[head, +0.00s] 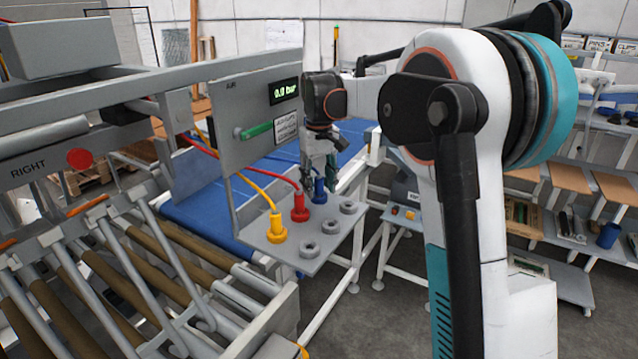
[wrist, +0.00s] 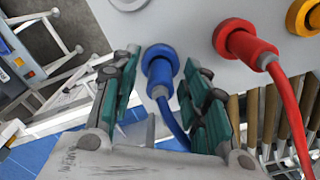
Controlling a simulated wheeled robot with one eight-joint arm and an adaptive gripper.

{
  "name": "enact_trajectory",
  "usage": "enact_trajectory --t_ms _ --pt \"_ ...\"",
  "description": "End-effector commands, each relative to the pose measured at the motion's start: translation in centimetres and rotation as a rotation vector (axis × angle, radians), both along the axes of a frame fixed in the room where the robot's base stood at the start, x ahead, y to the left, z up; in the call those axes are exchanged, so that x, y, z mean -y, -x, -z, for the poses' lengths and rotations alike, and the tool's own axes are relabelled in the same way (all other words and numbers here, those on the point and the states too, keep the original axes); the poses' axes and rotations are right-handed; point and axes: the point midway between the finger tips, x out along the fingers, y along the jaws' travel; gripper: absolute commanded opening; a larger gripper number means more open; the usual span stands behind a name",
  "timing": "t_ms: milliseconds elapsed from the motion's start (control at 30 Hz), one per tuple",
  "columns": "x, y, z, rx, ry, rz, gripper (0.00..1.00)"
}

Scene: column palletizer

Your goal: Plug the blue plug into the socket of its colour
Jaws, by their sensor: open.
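The blue plug (head: 319,190) stands upright on a grey shelf (head: 262,247) under an upright panel, at the far end of a row with the red plug (head: 299,208) and yellow plug (head: 277,228). My gripper (head: 320,178) is over the blue plug, pointing down. In the wrist view, the blue plug (wrist: 160,66) lies between the open green-padded fingers, with a visible gap on the right side; its cable runs down between them. Three grey ring sockets (head: 330,226) line the shelf's outer edge, looking empty. Their colours cannot be told.
The red plug (wrist: 250,48) and its cable are close to the right finger in the wrist view. The panel (head: 250,105) with gauge and green handle rises behind the plugs. A roller conveyor (head: 120,270) lies left, a blue belt (head: 205,210) behind.

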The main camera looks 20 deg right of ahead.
Motion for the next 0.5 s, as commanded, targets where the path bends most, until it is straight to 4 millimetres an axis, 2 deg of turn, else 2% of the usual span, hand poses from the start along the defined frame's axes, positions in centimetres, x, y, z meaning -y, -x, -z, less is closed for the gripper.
enact_trajectory --t_ms 167,500 --pt "0.0 0.0 -1.6 0.0 0.0 0.0 0.42" --pt "0.0 0.0 -8.4 0.0 0.0 0.0 0.42"
